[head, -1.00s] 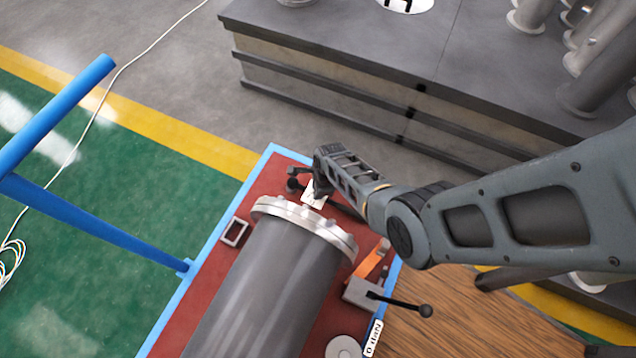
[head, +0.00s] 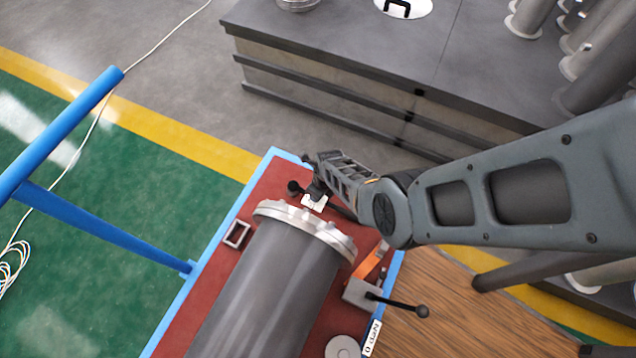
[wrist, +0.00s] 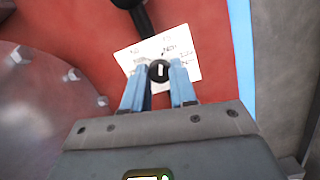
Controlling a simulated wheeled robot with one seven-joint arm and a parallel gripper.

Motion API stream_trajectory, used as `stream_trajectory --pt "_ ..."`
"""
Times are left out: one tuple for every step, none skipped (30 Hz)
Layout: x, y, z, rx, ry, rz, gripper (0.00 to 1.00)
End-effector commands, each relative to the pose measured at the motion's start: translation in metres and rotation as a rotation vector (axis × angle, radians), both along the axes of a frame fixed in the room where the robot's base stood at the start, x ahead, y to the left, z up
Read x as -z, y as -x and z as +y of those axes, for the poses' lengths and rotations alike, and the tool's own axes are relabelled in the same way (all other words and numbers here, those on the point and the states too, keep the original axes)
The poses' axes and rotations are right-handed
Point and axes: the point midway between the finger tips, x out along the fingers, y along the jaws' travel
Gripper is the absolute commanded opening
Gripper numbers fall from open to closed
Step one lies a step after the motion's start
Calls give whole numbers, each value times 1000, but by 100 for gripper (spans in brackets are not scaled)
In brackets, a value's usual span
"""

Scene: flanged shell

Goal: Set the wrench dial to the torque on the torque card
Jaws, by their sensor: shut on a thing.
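The wrench dial is a small round black knob (wrist: 159,71) with a white mark, which points roughly up in the wrist view. It sits over a white scale plate (wrist: 187,63) with printed numbers too blurred to read surely. My gripper (wrist: 160,76) has its two blue fingers on either side of the knob, shut on it. In the head view my gripper (head: 318,187) is beyond the flange, above the white plate (head: 313,203), and my wrist hides the knob. A black bar (wrist: 138,14) runs past the plate's top. I cannot identify the torque card.
A grey shell with a bolted flange (head: 303,226) lies on the red bench top (head: 262,200), close to my gripper. A grey block with a black lever (head: 361,294), an orange part (head: 369,263) and a small framed box (head: 237,234) lie around it. A white label (head: 372,338) is at the edge.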

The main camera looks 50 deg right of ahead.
Motion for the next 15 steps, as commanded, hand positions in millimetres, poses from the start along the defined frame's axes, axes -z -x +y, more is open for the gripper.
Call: stream_trajectory --pt "-1 -1 0 15 -2 -1 0" --pt "0 -1 0 23 -3 0 0" --pt "0 0 0 34 -5 1 0" --pt "0 0 0 40 -6 1 0" --pt "0 0 0 45 -6 1 0" --pt "0 0 0 51 -7 1 0" --pt "0 0 0 55 -7 1 0" --pt "0 0 0 57 -8 2 0" --pt "0 0 0 60 -8 3 0" --pt "0 0 0 62 -9 3 0" --pt "0 0 0 63 -9 3 0" --pt "0 0 0 63 -9 3 0" --pt "0 0 0 63 -9 3 0" --pt "0 0 0 63 -9 3 0" --pt "0 0 0 63 -9 3 0"
